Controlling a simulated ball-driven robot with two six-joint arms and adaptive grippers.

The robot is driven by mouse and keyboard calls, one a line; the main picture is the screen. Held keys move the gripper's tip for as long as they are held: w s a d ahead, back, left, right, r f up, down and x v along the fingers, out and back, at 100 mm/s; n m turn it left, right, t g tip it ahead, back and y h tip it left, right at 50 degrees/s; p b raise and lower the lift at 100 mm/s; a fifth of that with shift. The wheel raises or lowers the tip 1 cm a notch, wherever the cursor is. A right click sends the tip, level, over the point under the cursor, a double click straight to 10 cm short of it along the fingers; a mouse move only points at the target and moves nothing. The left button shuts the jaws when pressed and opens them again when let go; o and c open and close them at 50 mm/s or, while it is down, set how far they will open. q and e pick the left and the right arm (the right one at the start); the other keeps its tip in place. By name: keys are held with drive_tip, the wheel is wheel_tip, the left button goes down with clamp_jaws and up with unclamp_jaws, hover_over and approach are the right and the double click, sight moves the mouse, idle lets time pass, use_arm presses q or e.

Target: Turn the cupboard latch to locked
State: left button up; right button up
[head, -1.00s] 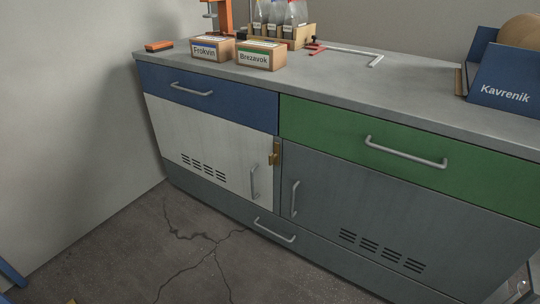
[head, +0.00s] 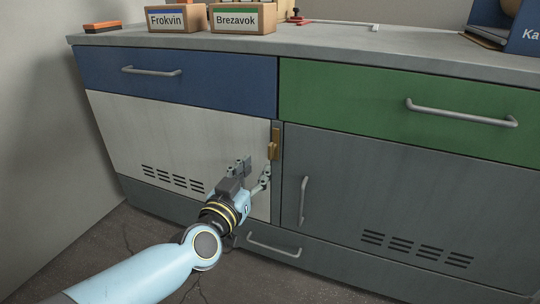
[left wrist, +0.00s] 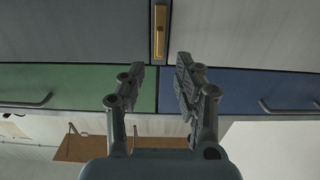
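The brass latch (head: 274,143) sits upright on the narrow post between the white cupboard door (head: 130,130) and the grey door (head: 385,185). The latch also shows at the top centre of the left wrist view (left wrist: 160,30), where the picture is upside down. My left gripper (head: 256,169) is in front of the white door's right part, below and slightly left of the latch in the head view. Its two fingers (left wrist: 158,88) are apart with nothing between them. It appears apart from the latch. The white door's handle is hidden behind my gripper. My right gripper is not in view.
A blue drawer (head: 190,80) and a green drawer (head: 360,105) lie above the doors. The grey door's handle (head: 304,200) and the bottom drawer handle (head: 273,245) stick out nearby. Boxes labelled Frokvin (head: 176,20) and Brezavok (head: 236,19) stand on the bench top (head: 340,45).

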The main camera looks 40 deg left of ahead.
sight(269, 152)
use_arm(q)
drive_tip(key=b+x, duration=0.1)
drive_tip(key=x, duration=0.8)
drive_tip(key=shift+b, duration=0.35)
drive_tip(key=shift+w, duration=0.35)
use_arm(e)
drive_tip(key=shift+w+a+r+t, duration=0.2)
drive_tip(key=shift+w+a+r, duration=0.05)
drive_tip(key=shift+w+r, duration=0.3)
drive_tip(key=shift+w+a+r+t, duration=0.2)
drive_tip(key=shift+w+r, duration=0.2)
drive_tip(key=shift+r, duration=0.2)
use_arm(q)
drive_tip(key=shift+c, duration=0.4)
clamp_jaws()
